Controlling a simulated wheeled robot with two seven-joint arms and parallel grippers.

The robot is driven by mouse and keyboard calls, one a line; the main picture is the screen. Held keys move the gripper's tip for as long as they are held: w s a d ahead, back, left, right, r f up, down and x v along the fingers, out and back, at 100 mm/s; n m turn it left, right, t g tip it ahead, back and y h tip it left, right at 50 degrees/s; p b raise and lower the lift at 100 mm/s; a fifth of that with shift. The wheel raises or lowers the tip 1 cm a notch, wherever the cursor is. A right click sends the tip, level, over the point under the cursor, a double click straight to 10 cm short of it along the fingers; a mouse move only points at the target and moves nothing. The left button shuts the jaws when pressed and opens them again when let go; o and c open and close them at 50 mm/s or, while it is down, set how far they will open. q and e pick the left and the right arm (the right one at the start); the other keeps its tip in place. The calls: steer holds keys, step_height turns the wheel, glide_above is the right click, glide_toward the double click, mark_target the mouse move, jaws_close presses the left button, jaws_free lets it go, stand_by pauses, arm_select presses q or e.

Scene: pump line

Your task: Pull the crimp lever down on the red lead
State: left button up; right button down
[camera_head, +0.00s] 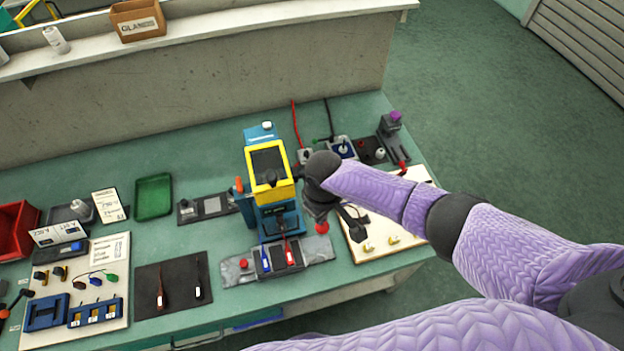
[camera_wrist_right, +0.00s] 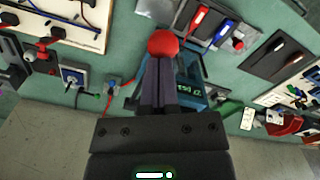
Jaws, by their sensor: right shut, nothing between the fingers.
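The blue crimp press (camera_head: 280,222) with a yellow-framed top (camera_head: 268,165) stands mid-bench. A red ball knob (camera_head: 322,228), apparently the crimp lever's end, shows at its right side. The red lead (camera_head: 290,254) lies in the grey fixture (camera_head: 318,248) at the press's front, beside a blue one. My right gripper (camera_head: 321,216) is shut and empty, right by the knob. In the right wrist view the knob (camera_wrist_right: 163,43) sits at the tips of the shut fingers (camera_wrist_right: 160,62); I cannot tell whether they touch. The lever's shaft is mostly hidden. My left gripper is out of view.
A pale board (camera_head: 385,240) lies right of the press, under my right arm. A dark mat (camera_head: 180,280) with two leads lies to the left. A green tray (camera_head: 153,196) and a red bin (camera_head: 15,228) stand further left. A raised ledge (camera_head: 200,40) runs behind.

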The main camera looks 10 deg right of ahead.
step_height(320, 180, up, 8)
steer(key=w+p, duration=0.1)
steer(key=p, duration=0.5)
steer(key=shift+w, duration=0.15)
